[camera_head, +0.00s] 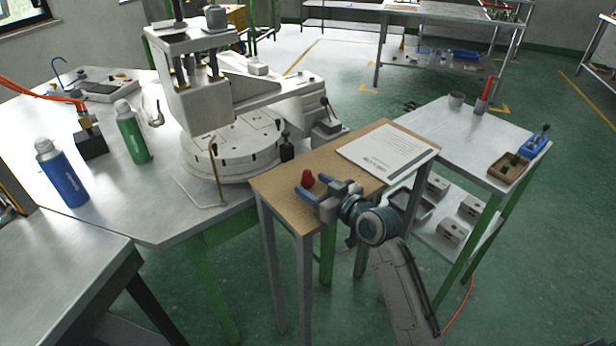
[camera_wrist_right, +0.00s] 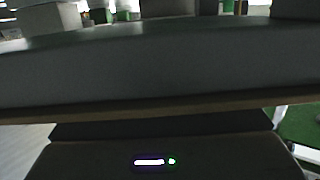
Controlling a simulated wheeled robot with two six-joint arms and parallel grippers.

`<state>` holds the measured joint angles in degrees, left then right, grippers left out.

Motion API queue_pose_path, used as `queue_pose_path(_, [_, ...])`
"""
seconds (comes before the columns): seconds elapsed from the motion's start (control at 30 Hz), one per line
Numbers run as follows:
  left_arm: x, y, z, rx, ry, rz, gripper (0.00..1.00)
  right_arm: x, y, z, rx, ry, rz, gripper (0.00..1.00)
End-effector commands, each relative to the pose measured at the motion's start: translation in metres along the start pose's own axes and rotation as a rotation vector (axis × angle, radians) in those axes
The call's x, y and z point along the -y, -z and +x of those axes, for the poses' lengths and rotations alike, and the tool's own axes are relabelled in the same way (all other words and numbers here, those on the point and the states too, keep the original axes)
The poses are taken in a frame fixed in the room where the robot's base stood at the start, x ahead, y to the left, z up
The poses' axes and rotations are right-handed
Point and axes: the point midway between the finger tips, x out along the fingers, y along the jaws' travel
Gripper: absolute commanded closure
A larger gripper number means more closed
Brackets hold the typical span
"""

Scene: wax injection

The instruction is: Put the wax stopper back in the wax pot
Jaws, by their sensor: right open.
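A small red piece (camera_head: 307,179), which looks like the wax stopper, stands on the brown top of the small table. My right gripper (camera_head: 317,187) has its blue fingers apart, low over the table's front part. The red piece is at the fingertips, and I cannot tell whether it is between them or just beyond them. A grey cup-like part (camera_head: 216,18) on top of the white machine may be the wax pot; its opening does not show clearly. The right wrist view shows neither the red piece nor the fingertips clearly. My left gripper is not in view.
The white injection machine (camera_head: 198,85) stands on the bench behind the small table (camera_head: 272,187). A printed sheet (camera_head: 385,153) lies on the table. Green (camera_head: 132,132) and blue bottles (camera_head: 62,172) stand left. A bent brass rod (camera_head: 216,165) rises near the machine's round base.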

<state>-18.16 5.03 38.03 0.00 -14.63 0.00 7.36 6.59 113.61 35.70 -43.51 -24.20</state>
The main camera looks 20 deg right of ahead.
Motion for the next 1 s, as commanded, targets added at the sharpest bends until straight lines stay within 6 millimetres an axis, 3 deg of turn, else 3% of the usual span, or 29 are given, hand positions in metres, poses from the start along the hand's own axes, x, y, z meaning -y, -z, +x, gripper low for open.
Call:
queue_pose_path(0.2, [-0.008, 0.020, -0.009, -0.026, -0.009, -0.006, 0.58, -0.002, 0.002, 0.029, -0.001, 0.000, 0.003, 0.43])
queue_pose_path(0.47, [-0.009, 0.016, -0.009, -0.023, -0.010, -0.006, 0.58, -0.003, 0.000, 0.033, -0.001, 0.000, 0.001, 0.43])
queue_pose_path(0.5, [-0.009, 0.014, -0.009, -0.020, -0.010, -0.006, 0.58, -0.003, 0.000, 0.033, -0.001, 0.000, 0.001, 0.45])
queue_pose_path(0.73, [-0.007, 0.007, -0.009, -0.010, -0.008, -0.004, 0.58, -0.003, 0.000, 0.033, -0.001, 0.000, 0.001, 0.90])
queue_pose_path(1.0, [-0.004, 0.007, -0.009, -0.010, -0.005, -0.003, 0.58, -0.003, 0.001, 0.033, -0.001, 0.000, 0.001, 0.91])
